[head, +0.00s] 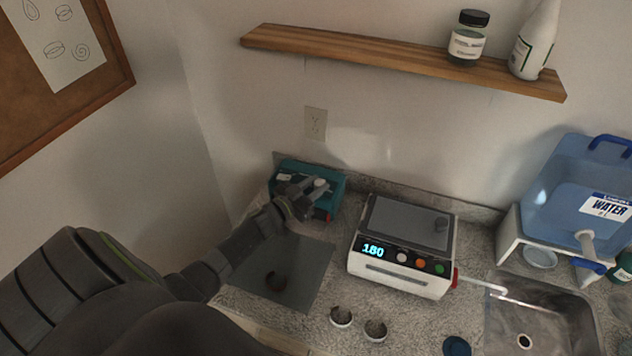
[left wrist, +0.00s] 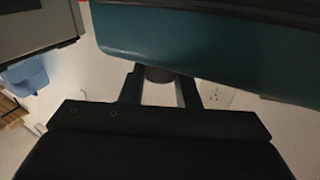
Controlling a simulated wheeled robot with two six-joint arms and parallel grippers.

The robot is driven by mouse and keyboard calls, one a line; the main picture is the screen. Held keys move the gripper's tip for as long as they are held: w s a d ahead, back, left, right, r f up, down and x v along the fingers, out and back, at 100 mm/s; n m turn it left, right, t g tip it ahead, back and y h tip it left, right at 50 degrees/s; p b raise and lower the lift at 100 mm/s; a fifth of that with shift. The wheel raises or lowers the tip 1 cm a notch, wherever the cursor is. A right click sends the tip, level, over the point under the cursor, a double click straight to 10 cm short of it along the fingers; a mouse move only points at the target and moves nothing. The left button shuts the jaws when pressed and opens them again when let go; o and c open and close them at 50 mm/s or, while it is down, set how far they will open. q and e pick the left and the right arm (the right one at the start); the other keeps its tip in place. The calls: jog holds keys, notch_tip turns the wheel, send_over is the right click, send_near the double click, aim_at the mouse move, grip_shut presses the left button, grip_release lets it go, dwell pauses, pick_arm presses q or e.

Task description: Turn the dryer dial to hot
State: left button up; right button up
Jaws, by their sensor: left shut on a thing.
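The dryer, a teal box (head: 336,179), stands on the counter against the back wall. Its teal side fills the upper right of the left wrist view (left wrist: 190,50). My left gripper (head: 308,190) reaches the dryer and covers part of its front and top. In the left wrist view its two fingers (left wrist: 160,92) are shut on a dark round dial (left wrist: 160,74) at the dryer's edge. The dial's pointer and any hot mark cannot be read. My right gripper is out of view.
A white device (head: 400,280) showing 180 stands right of the dryer. A grey mat (head: 305,270) bearing a dark ring lies in front. Two small round cups (head: 341,317) are near the front. A sink (head: 555,320) and blue water jug (head: 580,185) are at right; a shelf (head: 400,58) hangs above.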

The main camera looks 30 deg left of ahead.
pick_arm(q)
jog(key=shift+a+m+h, duration=0.1)
jog(key=shift+m+h, duration=0.3)
jog(key=shift+h, duration=0.2)
jog(key=o, duration=1)
jog(key=shift+b+v, duration=2.6)
jog(key=shift+v, duration=6.1)
jog(key=shift+r, duration=0.2)
